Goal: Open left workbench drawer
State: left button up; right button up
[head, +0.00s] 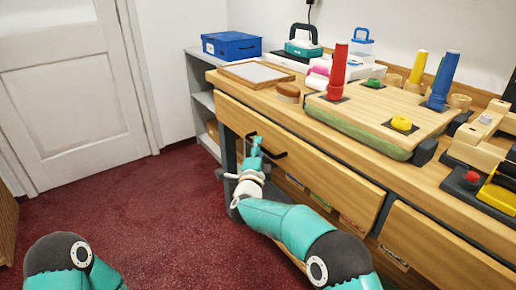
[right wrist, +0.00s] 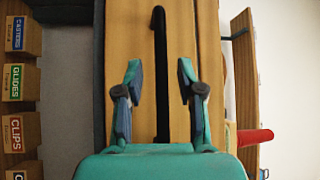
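The left workbench drawer (head: 330,178) has a plain wooden front with a black bar handle (head: 277,155). It looks shut or nearly so. My right gripper (head: 256,146) is at the left part of the handle. In the right wrist view its two fingers (right wrist: 159,80) are spread, one on each side of the handle (right wrist: 160,30), with visible gaps on both sides. The drawer front (right wrist: 207,40) shows behind the fingers. My left gripper is out of view; only part of my left arm shows at the lower left.
Bins labelled casters (right wrist: 18,35), glides and clips sit beneath the drawer. The worktop holds a wooden tray (head: 257,74), a brown oval piece (head: 288,92) and a board (head: 375,118) with coloured pegs. A blue box (head: 231,46) stands on the shelf. Red carpet (head: 130,215) is clear at left.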

jog(key=shift+w+d, duration=0.1)
jog(key=shift+w, duration=0.3)
grip_shut()
